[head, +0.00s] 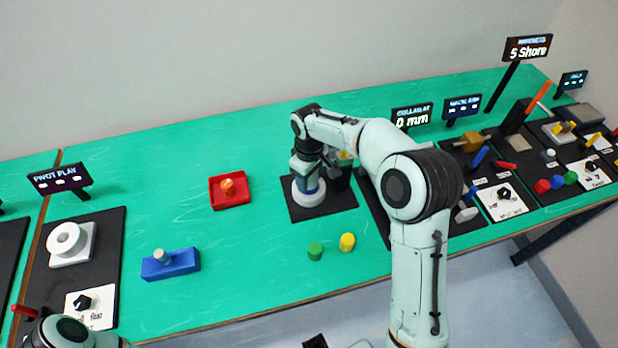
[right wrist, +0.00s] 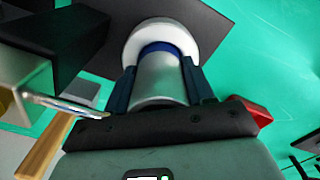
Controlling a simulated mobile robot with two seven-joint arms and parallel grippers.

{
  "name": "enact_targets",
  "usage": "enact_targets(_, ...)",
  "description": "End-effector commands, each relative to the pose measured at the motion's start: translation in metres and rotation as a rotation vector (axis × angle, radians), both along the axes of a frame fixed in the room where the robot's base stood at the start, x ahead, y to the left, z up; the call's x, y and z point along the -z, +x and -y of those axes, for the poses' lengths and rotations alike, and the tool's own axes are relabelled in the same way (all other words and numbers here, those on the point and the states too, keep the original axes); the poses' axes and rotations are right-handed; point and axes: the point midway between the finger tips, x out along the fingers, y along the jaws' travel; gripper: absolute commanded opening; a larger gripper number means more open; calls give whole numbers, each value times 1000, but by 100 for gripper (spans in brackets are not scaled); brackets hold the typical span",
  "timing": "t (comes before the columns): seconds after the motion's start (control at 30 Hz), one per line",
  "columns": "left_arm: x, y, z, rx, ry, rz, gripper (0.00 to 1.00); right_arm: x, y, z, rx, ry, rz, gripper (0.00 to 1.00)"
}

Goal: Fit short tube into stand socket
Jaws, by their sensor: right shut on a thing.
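A silver tube (right wrist: 160,82) is between the two fingers of my right gripper (right wrist: 158,85), which is shut on it. A dark blue band (right wrist: 160,47) shows at its far end, against the round white stand (right wrist: 131,50). In the head view the white stand (head: 308,198) sits on a black mat, with my right gripper (head: 308,178) directly above it. The tube looks roughly in line with the stand. I cannot tell whether its end is inside the socket, as the joint is partly hidden. My left gripper is out of view.
A dark block (right wrist: 60,45) stands close beside the stand. A red tray (head: 230,200) with an orange piece, a blue block (head: 171,264), and green (head: 315,251) and yellow (head: 347,242) cylinders lie around. The green table between them is clear.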

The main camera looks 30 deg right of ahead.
Motion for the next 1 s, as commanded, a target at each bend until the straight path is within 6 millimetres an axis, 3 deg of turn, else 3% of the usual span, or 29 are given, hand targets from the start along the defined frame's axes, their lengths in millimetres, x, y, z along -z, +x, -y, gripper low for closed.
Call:
enact_targets(0.4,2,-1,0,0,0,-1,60,5,1,0,0,1,2,11)
enact_targets(0.43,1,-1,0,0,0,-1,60,5,0,0,0,0,1,62)
enact_targets(0.5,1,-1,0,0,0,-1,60,4,0,0,0,0,1,78)
enact_targets(0.8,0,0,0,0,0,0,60,2,0,0,0,1,2,78)
enact_targets(1.0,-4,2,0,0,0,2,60,-23,2,0,0,0,6,78)
